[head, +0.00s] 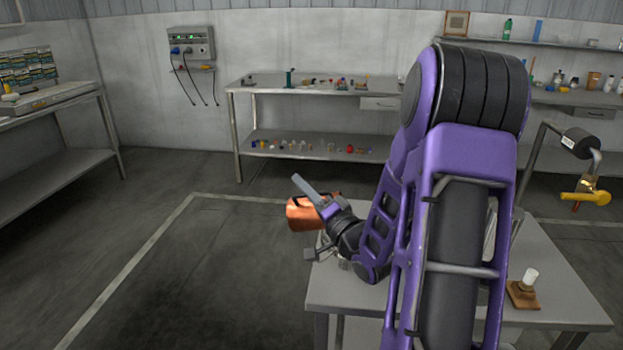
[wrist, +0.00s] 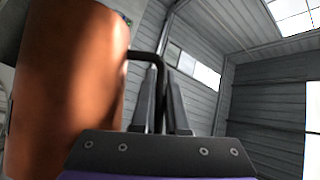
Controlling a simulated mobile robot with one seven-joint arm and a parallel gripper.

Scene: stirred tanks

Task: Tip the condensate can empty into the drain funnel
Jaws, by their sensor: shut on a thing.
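The copper-coloured can (head: 303,217) is held out past the left edge of the near table, and in the head view it looks tilted. In the wrist view the can (wrist: 65,85) fills the left side, with a dark bent handle (wrist: 137,55) running to the right. My gripper (head: 322,203) is shut on that handle; its fingers (wrist: 160,100) stand either side of it in the wrist view. The can's mouth and contents cannot be made out. I cannot pick out the drain funnel; my arm hides part of the table.
The near table (head: 335,288) bears a small brown block with a white cylinder (head: 529,278) on its right. A grey fitting (head: 318,254) shows at its left edge below the can. A yellow-handled valve on a pipe (head: 588,197) stands at right. The floor at left is clear.

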